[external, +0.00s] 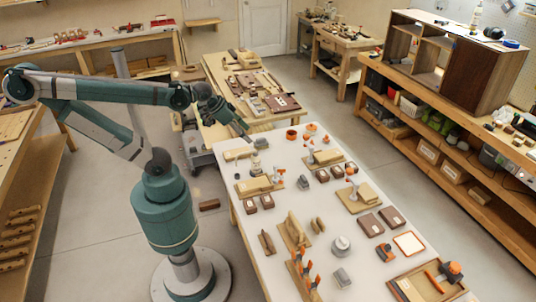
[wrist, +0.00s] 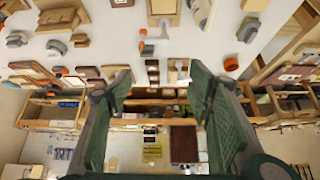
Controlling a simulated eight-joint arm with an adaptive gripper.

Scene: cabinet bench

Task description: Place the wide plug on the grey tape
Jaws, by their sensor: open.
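My gripper (external: 243,127) is in the air by the far left end of the white table. In the wrist view my gripper (wrist: 159,75) has its two green fingers wide apart with nothing held between them. A round grey roll-like thing (external: 341,245), perhaps the grey tape, lies on the near half of the table, far from my gripper. A small grey block (external: 342,277) lies in front of it. I cannot tell which of the small things is the wide plug.
The white table (external: 290,168) is crowded with wooden fixtures, dark blocks and orange-and-grey tools. A wooden tray (external: 403,288) holds an orange-handled tool at the near right. A wooden bench (external: 245,80) with parts stands beyond. Narrow bare strips run between the items.

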